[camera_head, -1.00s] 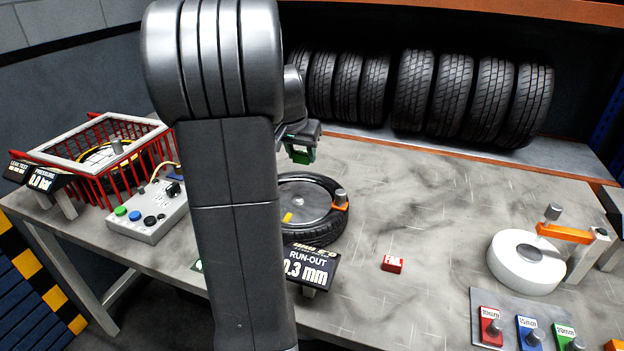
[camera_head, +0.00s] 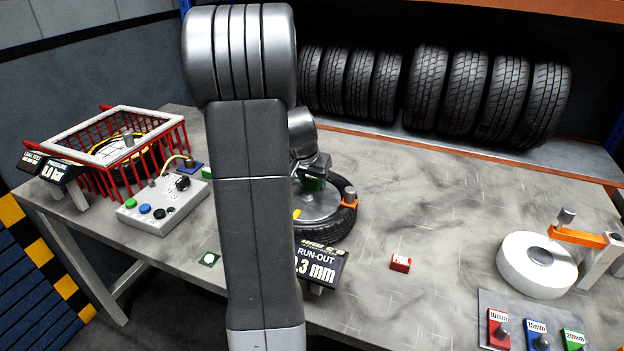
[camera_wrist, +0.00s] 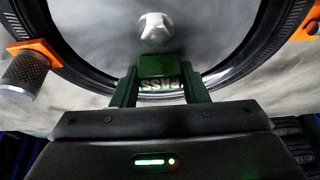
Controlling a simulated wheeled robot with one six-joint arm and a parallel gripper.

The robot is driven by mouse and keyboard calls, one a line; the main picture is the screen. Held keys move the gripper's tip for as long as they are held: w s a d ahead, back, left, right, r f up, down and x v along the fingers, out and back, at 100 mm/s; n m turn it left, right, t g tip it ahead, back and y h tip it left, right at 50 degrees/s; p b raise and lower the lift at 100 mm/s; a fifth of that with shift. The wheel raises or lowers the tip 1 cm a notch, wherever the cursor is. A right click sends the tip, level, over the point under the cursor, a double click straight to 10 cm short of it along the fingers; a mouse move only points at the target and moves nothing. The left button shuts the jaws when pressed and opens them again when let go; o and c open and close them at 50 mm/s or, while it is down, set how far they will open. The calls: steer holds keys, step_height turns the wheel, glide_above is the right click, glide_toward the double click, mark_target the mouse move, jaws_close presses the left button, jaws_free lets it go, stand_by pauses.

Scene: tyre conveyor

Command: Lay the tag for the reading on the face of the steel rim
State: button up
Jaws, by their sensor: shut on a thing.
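The gripper fingers (camera_wrist: 160,92) point at the grey steel rim (camera_head: 318,208) of the tyre (camera_head: 335,228) lying flat on the bench. The tag is over the rim face, beside the central hex nut (camera_wrist: 155,30); I cannot tell if it touches. The run-out display (camera_head: 318,265) in front ends in .3 mm, its first digit hidden by my arm. A red FAIL tag (camera_head: 400,263) lies on the bench.
A control box (camera_head: 160,208) and red cage (camera_head: 105,150) stand left. A white roll (camera_head: 530,268) and coloured blocks (camera_head: 498,328) are at right. Tyres (camera_head: 440,85) line the back. The bench middle right is clear.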

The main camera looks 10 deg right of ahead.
steer(key=shift+f, duration=0.2)
steer(key=o, duration=0.9)
steer(key=shift+o, duration=0.2)
steer(key=shift+r, duration=0.1)
steer(key=shift+r, duration=0.45)
steer(key=v, duration=1.1)
steer(key=shift+s+a+r, duration=0.1)
steer(key=shift+r, duration=0.05)
